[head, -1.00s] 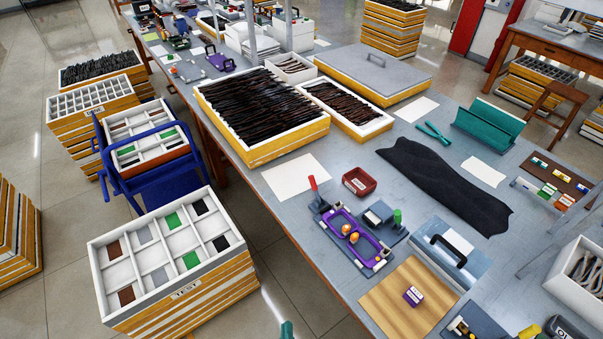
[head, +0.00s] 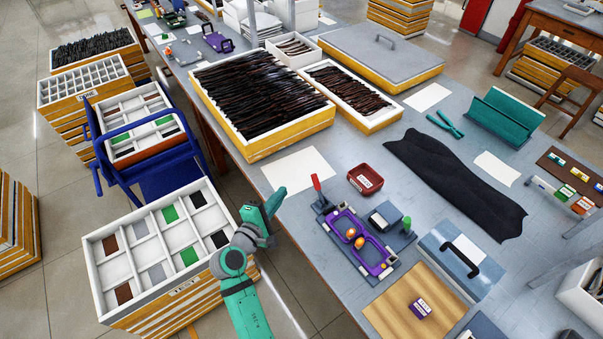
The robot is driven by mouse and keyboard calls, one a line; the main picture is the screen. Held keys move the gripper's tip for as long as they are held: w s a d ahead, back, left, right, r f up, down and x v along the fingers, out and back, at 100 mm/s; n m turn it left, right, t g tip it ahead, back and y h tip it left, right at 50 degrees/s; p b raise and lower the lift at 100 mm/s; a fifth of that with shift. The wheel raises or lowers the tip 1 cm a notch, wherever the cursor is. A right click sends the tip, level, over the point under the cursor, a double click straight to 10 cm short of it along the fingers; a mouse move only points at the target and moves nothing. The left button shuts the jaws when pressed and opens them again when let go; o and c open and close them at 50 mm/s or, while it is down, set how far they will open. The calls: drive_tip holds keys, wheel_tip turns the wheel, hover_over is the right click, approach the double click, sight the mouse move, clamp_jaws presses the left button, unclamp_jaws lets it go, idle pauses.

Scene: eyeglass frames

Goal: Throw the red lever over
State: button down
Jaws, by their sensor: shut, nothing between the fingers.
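The red lever (head: 317,184) stands up, tilted slightly, at the left corner of a dark fixture (head: 394,268) on the table. A purple eyeglass frame (head: 360,246) lies in the fixture with orange knobs by its lens openings.
A white sheet (head: 299,170) lies behind my gripper. A wooden board (head: 395,315) and a blue-grey box with a black handle (head: 455,262) are right of the fixture.

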sight(318, 189)
drive_tip(key=x, duration=1)
drive_tip(key=shift+w+d+r, duration=0.2)
drive_tip(key=shift+w, duration=0.05)
drive_tip(key=shift+s+d+r, duration=0.35)
drive_tip(key=shift+s+d, duration=0.35)
drive_tip(key=shift+s+d+r, duration=0.35)
drive_tip(key=shift+s+d, duration=0.3)
drive_tip(key=shift+s, duration=0.05)
